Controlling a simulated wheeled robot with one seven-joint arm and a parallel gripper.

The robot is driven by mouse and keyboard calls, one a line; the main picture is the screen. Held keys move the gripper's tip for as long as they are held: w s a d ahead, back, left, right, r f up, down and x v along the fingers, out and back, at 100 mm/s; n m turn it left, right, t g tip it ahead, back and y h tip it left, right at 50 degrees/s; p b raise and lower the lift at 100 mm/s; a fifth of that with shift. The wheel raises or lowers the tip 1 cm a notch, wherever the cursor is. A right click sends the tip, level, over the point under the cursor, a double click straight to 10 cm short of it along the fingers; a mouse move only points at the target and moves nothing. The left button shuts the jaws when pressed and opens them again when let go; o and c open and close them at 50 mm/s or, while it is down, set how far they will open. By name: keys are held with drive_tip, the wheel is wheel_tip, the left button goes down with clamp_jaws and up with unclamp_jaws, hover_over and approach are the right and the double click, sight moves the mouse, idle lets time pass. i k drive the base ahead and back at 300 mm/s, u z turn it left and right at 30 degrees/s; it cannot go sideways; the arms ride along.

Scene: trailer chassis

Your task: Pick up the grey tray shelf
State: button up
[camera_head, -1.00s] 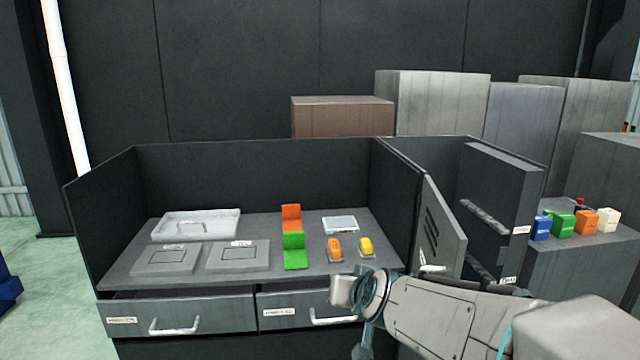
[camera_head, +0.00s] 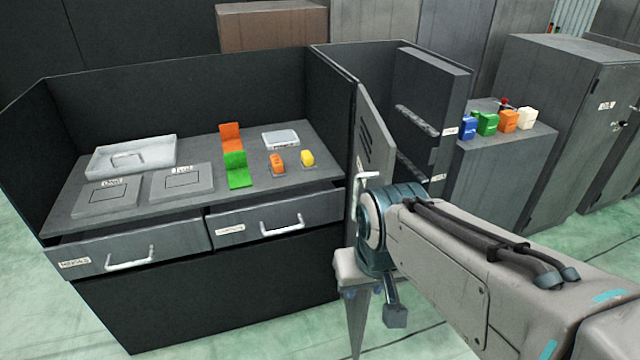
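A light grey shallow tray with a raised rim (camera_head: 132,154) lies at the back left of the dark workbench top (camera_head: 215,200). A smaller light grey flat tray-like piece (camera_head: 281,139) lies at the back right of the same top. I cannot tell for sure which of them is the grey tray shelf. My gripper (camera_head: 362,318) is in front of the bench's right side, low and well apart from both trays. Its fingers point downward and are partly hidden by my arm, so I cannot tell whether they are open.
Two labelled grey plates (camera_head: 182,183) lie in front of the larger tray. Drawers (camera_head: 282,217) are below. An open cabinet door (camera_head: 376,140) stands beside my arm.

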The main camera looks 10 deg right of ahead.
sight(137, 156)
drive_tip(key=u, duration=0.85)
drive_tip(key=k, duration=0.4)
drive_tip(key=u, duration=1.35)
drive_tip(key=i, duration=2.8)
drive_tip(key=z, duration=0.5)
